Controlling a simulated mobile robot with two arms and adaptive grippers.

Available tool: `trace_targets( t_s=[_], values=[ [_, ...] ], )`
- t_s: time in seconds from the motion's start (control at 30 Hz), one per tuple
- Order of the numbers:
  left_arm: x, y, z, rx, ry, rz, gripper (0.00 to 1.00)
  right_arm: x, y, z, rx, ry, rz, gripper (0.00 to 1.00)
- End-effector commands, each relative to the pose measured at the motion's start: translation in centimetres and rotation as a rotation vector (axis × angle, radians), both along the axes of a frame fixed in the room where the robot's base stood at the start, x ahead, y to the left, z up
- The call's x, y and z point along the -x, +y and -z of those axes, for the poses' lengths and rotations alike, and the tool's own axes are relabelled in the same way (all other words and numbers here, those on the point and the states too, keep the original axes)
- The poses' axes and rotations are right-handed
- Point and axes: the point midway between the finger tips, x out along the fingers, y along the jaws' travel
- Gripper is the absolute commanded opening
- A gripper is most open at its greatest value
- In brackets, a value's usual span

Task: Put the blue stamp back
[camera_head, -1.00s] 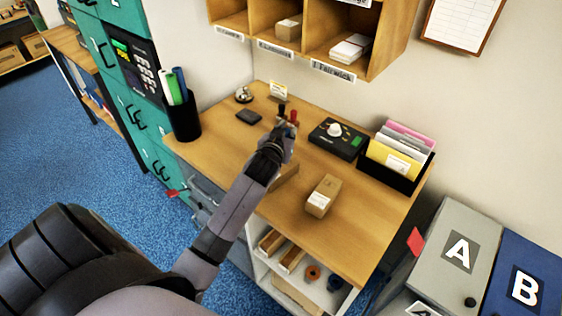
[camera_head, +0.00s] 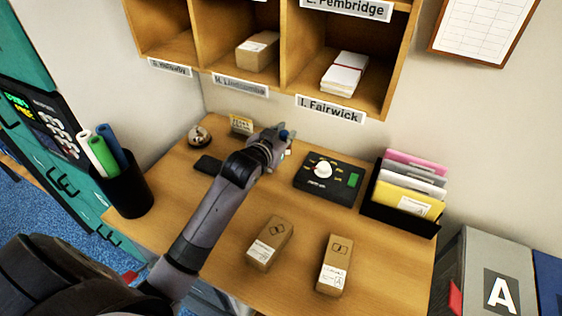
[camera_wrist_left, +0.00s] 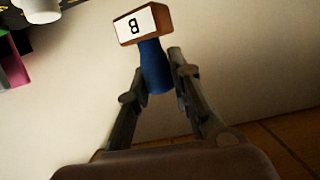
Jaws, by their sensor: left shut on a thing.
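The blue stamp (camera_wrist_left: 154,68) shows in the left wrist view, with a blue handle and a brown block bearing a white label marked B. My left gripper (camera_wrist_left: 157,80) is shut on its handle, with one finger on each side. In the head view my left gripper (camera_head: 276,143) is over the back of the wooden desk, left of the black dial box. Only a bit of blue (camera_head: 284,134) shows at its tip there. The gripper hides the spot behind it, so I cannot see a stamp holder. My right gripper is not in view.
On the desk (camera_head: 205,240) are a dial box (camera_head: 328,178), a file holder (camera_head: 400,213), two small cartons (camera_head: 269,243) (camera_head: 335,265), a black pad (camera_head: 208,164), a bell (camera_head: 199,136) and a pen cup (camera_head: 124,190). Pigeonholes (camera_head: 285,45) hang above the back edge.

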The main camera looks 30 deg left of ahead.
Motion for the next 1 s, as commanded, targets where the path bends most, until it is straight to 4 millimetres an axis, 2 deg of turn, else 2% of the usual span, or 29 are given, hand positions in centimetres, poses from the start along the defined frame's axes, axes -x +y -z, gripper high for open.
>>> trace_targets(
  t_s=[0.07,0.2,0.4,0.57,0.73,0.83,1.0],
  values=[
    [0.0,-0.3,0.5,0.000,0.001,0.010,0.02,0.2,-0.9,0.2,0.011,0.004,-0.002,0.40],
    [0.1,-0.4,2.9,0.000,0.007,0.014,0.02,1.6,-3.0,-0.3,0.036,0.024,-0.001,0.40],
    [0.1,-0.4,5.8,-0.001,0.003,0.013,0.02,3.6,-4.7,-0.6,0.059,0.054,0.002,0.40],
    [0.1,-0.4,7.5,-0.001,0.005,0.013,0.02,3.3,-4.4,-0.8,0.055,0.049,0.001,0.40],
    [0.1,-0.5,9.7,0.000,0.001,0.013,0.02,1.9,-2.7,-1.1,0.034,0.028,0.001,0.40],
    [0.1,-0.5,10.0,-0.001,0.000,0.013,0.02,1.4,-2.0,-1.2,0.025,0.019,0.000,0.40],
    [0.1,-0.5,10.0,-0.001,0.000,0.013,0.02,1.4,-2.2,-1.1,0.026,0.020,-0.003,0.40]
  ],
)
